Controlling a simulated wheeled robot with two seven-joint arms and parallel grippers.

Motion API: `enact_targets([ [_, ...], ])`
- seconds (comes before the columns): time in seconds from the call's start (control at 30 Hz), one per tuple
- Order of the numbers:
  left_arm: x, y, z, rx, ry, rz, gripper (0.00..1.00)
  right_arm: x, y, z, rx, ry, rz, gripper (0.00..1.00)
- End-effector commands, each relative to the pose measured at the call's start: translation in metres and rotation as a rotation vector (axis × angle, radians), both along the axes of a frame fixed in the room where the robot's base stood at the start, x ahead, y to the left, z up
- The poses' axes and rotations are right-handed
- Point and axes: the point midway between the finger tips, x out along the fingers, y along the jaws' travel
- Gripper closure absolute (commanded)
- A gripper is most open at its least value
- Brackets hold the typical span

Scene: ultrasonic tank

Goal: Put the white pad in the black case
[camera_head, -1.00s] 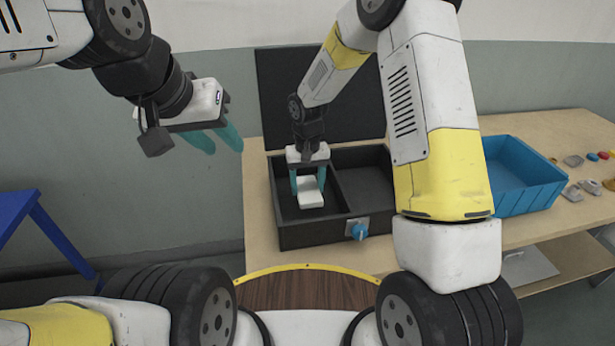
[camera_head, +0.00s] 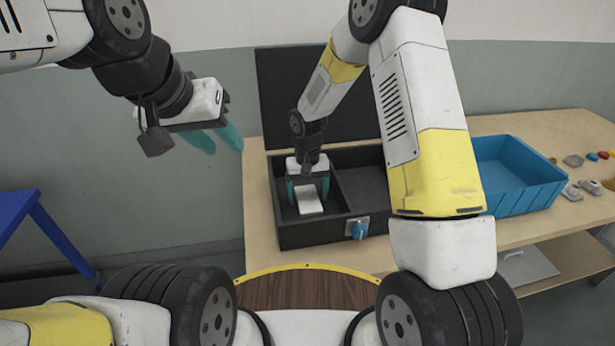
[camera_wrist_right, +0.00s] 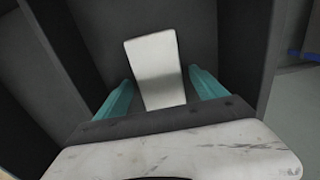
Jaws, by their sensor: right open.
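The white pad (camera_head: 309,201) lies in the left compartment of the open black case (camera_head: 300,236). In the right wrist view the white pad (camera_wrist_right: 155,68) lies on the dark floor of that compartment. My right gripper (camera_head: 308,194) is down in the same compartment with its teal fingers apart. In the right wrist view the fingers of my right gripper (camera_wrist_right: 160,88) stand on either side of the pad's near part, with gaps to it. My left gripper (camera_head: 215,138) hangs empty in the air at the left, its two teal fingers apart.
The case's lid stands up at the back (camera_head: 285,95), and a blue knob (camera_head: 359,230) is on its front. A blue bin (camera_head: 520,180) stands to the right on the wooden table (camera_head: 258,210). Several small items lie at the far right. The right compartment looks empty where visible.

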Motion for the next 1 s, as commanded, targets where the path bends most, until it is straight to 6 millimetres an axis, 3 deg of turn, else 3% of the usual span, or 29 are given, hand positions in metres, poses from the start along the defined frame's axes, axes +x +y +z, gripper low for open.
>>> enact_targets([
  [0.23,0.0,0.0,0.0,0.0,0.0,0.0,0.64,0.001,0.0,0.017,0.001,-0.003,-0.001,0.19],
  [0.6,0.0,0.0,0.0,0.0,0.0,0.0,0.64,0.001,0.0,0.094,0.001,-0.004,-0.001,0.19],
  [0.87,0.0,0.0,0.0,0.0,0.0,0.0,0.64,0.0,0.0,0.123,0.002,-0.004,0.0,0.19],
  [1.0,0.0,0.0,0.0,0.0,0.0,0.0,0.64,-0.005,-0.011,0.146,0.013,-0.029,-0.01,0.19],
])
